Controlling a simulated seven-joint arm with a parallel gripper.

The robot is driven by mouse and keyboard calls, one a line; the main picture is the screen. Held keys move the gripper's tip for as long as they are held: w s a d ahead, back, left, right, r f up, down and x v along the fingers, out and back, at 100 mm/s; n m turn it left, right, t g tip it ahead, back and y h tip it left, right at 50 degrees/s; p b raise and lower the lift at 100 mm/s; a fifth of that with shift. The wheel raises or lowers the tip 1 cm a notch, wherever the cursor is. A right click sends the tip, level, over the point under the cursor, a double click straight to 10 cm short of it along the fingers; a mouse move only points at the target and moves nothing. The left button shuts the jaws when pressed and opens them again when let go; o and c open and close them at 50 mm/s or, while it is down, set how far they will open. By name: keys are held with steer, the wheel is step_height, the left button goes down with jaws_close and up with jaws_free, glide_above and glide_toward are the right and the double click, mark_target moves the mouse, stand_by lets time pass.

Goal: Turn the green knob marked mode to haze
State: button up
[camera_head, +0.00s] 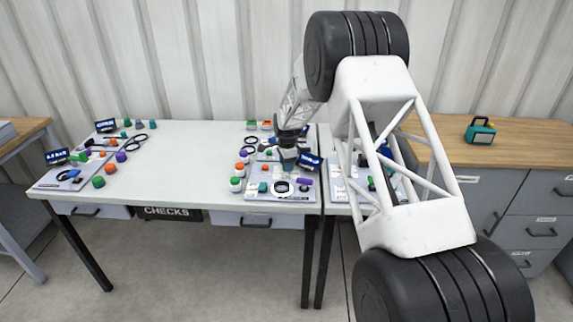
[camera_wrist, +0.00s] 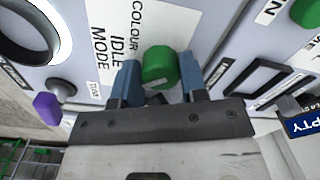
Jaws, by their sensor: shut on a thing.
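The green knob (camera_wrist: 160,64) sits between the two blue fingers of my gripper (camera_wrist: 159,72) in the wrist view. The fingers are closed on its sides. A white label beside it reads COLOUR, IDLE and MODE (camera_wrist: 108,45). No haze mark is readable, and I cannot tell which mark the knob points to. In the head view my gripper (camera_head: 288,158) is down at the panel on the right end of the white table; the knob cannot be made out there.
A black ring on white (camera_wrist: 30,30) and a purple knob (camera_wrist: 47,107) lie left of the gripper in the wrist view. A black rectangular frame (camera_wrist: 252,85) and a blue sign (camera_wrist: 303,124) are to the right. The white table's middle (camera_head: 190,160) is clear.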

steer(key=shift+n, duration=1.3)
steer(key=o, duration=0.9)
steer(key=shift+r, duration=0.1)
steer(key=shift+s+d+r, duration=0.1)
steer(key=shift+r, duration=3.75)
